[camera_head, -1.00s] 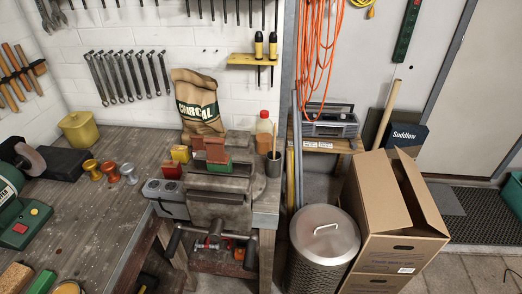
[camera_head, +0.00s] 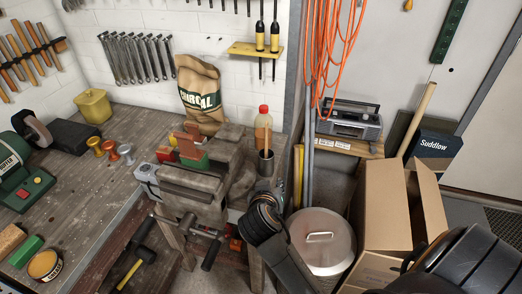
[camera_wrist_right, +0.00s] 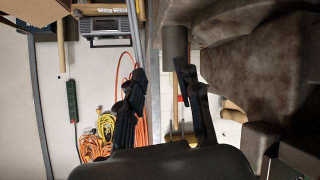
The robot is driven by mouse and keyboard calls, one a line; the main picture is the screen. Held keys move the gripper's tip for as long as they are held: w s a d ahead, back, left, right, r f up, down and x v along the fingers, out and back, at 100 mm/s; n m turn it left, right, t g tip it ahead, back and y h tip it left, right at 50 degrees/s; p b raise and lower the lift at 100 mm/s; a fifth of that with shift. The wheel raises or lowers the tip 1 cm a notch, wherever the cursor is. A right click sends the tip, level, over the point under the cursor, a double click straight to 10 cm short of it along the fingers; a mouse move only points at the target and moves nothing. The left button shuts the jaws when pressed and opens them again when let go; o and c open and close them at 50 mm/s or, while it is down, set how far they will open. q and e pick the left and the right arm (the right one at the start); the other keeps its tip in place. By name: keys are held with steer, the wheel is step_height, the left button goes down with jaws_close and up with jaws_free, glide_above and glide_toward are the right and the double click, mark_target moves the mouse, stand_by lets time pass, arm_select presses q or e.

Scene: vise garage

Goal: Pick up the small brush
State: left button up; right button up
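A dark cup (camera_head: 265,164) stands on the bench's right corner beside the vise (camera_head: 195,190). A thin wooden handle (camera_head: 267,138), which looks like the small brush, sticks up from it; its lower part is hidden inside. My right gripper (camera_head: 267,199) is in front of and below the cup in the head view. In the right wrist view the gripper (camera_wrist_right: 160,88) has its two black fingers spread apart with nothing between them gripped. The cup (camera_wrist_right: 175,40) appears at the top there, with the thin handle (camera_wrist_right: 175,105) near one finger. My left gripper is out of view.
A bottle with a red cap (camera_head: 263,127) stands behind the cup, and a charcoal bag (camera_head: 200,95) behind the vise. A lidded metal bin (camera_head: 322,240) and an open cardboard box (camera_head: 385,210) are on the floor at the right. Orange cables (camera_head: 335,45) hang behind.

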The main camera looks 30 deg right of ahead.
steer(key=w+d+r+m+t+h, duration=0.1)
steer(key=w+r+m+h, duration=0.2)
steer(key=r, duration=0.6)
steer(key=w+r+m+t+h, duration=0.1)
steer(key=w+r+m+h, duration=0.15)
steer(key=w+r, duration=0.4)
steer(key=p, duration=0.2)
glide_toward(266, 127)
steer(key=w+d, duration=0.2)
steer(key=d, duration=0.1)
steer(key=shift+w+n+t, duration=0.2)
steer(key=shift+n+t, duration=0.1)
steer(key=shift+n, duration=0.05)
steer(key=p+x, duration=0.3)
steer(key=x, duration=0.3)
steer(key=shift+d, duration=0.1)
steer(key=shift+w+d+f, duration=0.2)
steer(key=shift+w+d, duration=0.1)
steer(key=shift+a, duration=0.1)
jaws_close()
